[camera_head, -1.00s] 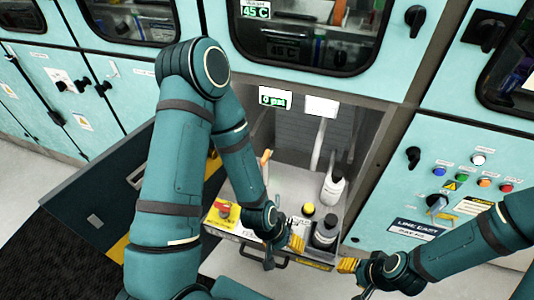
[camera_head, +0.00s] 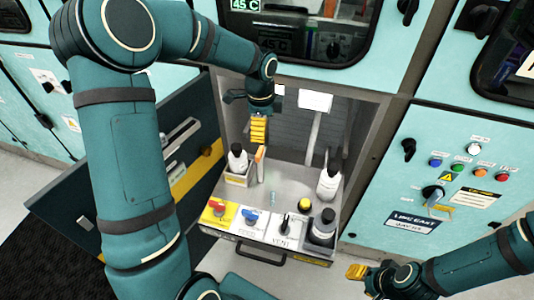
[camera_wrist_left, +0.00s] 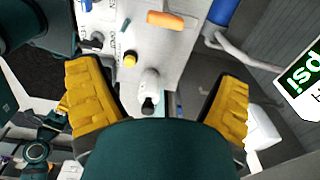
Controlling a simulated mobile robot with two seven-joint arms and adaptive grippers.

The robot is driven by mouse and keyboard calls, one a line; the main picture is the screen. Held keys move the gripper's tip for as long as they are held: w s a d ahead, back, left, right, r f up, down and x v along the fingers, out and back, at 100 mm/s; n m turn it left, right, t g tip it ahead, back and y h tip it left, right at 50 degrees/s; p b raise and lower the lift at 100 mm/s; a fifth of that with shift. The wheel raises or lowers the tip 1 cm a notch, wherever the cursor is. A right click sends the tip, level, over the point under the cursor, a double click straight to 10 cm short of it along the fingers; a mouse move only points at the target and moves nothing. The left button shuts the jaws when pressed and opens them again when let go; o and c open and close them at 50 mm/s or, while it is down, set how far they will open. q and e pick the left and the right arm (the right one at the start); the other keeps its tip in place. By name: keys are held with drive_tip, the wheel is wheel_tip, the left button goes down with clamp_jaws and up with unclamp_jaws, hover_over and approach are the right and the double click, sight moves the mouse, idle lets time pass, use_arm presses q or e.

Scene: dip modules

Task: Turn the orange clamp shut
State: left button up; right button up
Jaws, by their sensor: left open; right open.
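The orange clamp (camera_head: 261,163) shows as a narrow orange handle, close to upright, beside a white bottle at the back left of the pulled-out tray. An orange bar, likely the same handle, lies at the top of the left wrist view (camera_wrist_left: 166,20). My left gripper (camera_head: 257,131) is above and behind the clamp, pointing down, apart from it as far as I can tell. Its yellow fingers are spread and empty in the wrist view (camera_wrist_left: 162,105). My right gripper (camera_head: 357,272) is open and empty at the front right, outside the tray. The clamp's base is hard to make out.
The tray (camera_head: 285,205) carries a white bottle (camera_head: 238,160) at left, another (camera_head: 329,186) at right, a dark bottle (camera_head: 322,228), a yellow knob (camera_head: 304,204), a red knob (camera_head: 218,208) and a blue valve (camera_head: 251,216). Cabinet walls enclose the tray's back.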

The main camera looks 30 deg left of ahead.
sight(259, 151)
use_arm(q)
drive_tip(key=shift+m+y, duration=0.3)
drive_tip(key=shift+m, duration=0.1)
drive_tip(key=f+b, duration=0.1)
drive_tip(key=f, duration=0.3)
drive_tip(key=a+f+b, duration=0.1)
drive_tip(key=f, duration=0.3)
drive_tip(key=f+b, duration=0.1)
drive_tip(key=f, duration=0.3)
drive_tip(key=shift+a, duration=0.25)
drive_tip(key=shift+w, duration=0.1)
drive_tip(key=c, duration=1.2)
